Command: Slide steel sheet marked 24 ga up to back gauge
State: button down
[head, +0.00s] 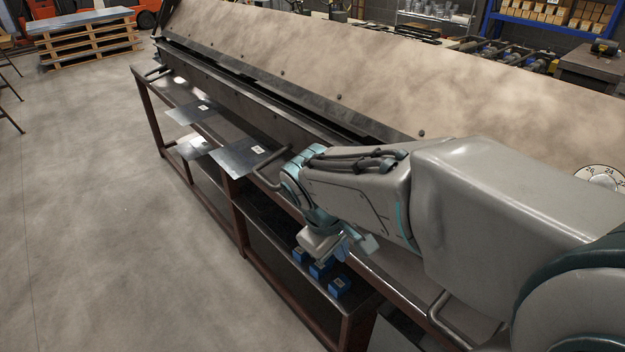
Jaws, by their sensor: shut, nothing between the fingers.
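Three thin steel sheets with small labels lie at the front of the long brake: one sheet toward the far end (186,114), a lower one (192,150) sticking out toward the aisle, and a nearer one (232,153). The labels are too small to read, so I cannot tell which is marked 24 ga. My gripper (352,250) is shut and empty, pointing down beside the brake's front, to the right of the nearer sheet and not touching any sheet. I cannot make out the back gauge; the brake's beige leaf (290,55) may hide it.
Several bar handles, one near my wrist (268,170), jut from the brake's front. Blue blocks (340,287) sit on the lower shelf (262,222). A dial (602,179) is at the right. A pallet stack (85,38) stands far left.

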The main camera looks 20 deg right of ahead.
jog(key=w+d+f+n+t+h+b, duration=0.1)
jog(key=w+d+n+h, duration=0.2)
jog(key=w+n, duration=0.3)
jog(key=w+d+f+n+t+h+b, duration=0.1)
jog(key=w+d+n+h, duration=0.3)
jog(key=w, duration=0.5)
jog(key=w+d+f+n+t+h+b, duration=0.1)
jog(key=w+d+n+t+h+b, duration=0.1)
jog(key=w+n+h, duration=0.4)
jog(key=shift+w+d+f+n+t+h+b, duration=0.3)
jog(key=shift+w+d+n+t, duration=0.3)
jog(key=shift+w+d+n, duration=0.25)
jog(key=shift+d, duration=0.1)
jog(key=shift+x, duration=1.5)
jog(key=p+v, duration=0.1)
jog(key=v, duration=0.6)
jog(key=shift+w, duration=0.1)
